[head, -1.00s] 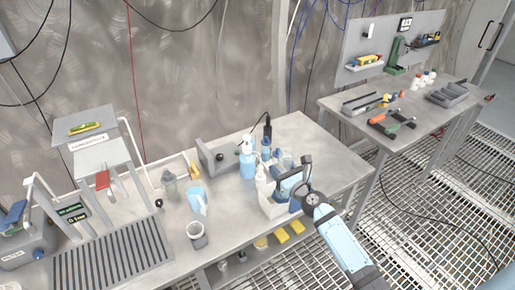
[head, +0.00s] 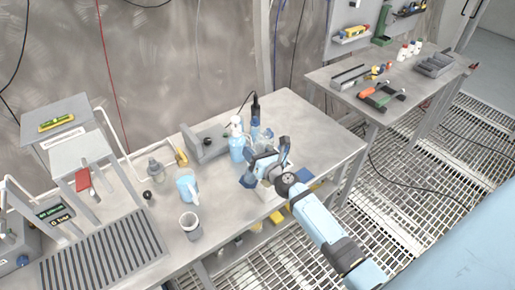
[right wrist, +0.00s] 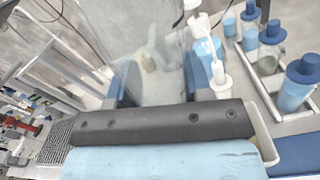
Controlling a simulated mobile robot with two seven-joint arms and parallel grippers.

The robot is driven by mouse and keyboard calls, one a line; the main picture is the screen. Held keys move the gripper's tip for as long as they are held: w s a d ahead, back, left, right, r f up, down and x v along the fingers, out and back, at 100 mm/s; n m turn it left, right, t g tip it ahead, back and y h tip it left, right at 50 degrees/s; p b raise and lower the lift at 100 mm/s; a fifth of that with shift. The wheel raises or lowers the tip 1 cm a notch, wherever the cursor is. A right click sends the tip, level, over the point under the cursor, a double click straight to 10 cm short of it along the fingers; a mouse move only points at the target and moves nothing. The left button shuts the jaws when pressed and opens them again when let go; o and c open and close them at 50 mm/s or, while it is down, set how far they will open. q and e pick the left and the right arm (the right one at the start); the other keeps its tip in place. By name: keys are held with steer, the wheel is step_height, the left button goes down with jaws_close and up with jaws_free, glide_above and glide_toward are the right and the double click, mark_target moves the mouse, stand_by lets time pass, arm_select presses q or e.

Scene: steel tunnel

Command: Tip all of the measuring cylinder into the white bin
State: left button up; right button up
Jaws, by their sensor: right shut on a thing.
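My right gripper (head: 262,168) is over the front edge of the steel bench. In the right wrist view its two blue fingers (right wrist: 158,82) are shut on a clear, see-through vessel (right wrist: 150,62), which I take to be the measuring cylinder. Its contents and its exact tilt cannot be made out. A small whitish open bin (head: 190,226) stands upright on the bench, to the left of the gripper and apart from it. My left gripper is not in view.
A blue wash bottle (head: 237,142) is behind the gripper. Blue-capped bottles (right wrist: 298,84) stand in a pale rack at right in the wrist view. A slatted drain (head: 105,255) lies left.

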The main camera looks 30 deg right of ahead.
steer(key=shift+s+a+f+m+b, duration=0.1)
steer(key=shift+a+f+m+b, duration=0.35)
steer(key=shift+f+m, duration=0.35)
steer(key=shift+r, duration=0.15)
steer(key=shift+a+f+m+b, duration=0.2)
steer(key=shift+f+m+b, duration=0.15)
steer(key=shift+f+b, duration=0.45)
steer(key=shift+a+f+m+b, duration=0.2)
steer(key=shift+f+m+b, duration=0.3)
steer(key=shift+f, duration=0.4)
steer(key=shift+a+f+m+b, duration=0.2)
steer(key=shift+f+m+b, duration=0.05)
steer(key=shift+f+b, duration=0.55)
steer(key=shift+f, duration=0.1)
steer(key=shift+f, duration=0.1)
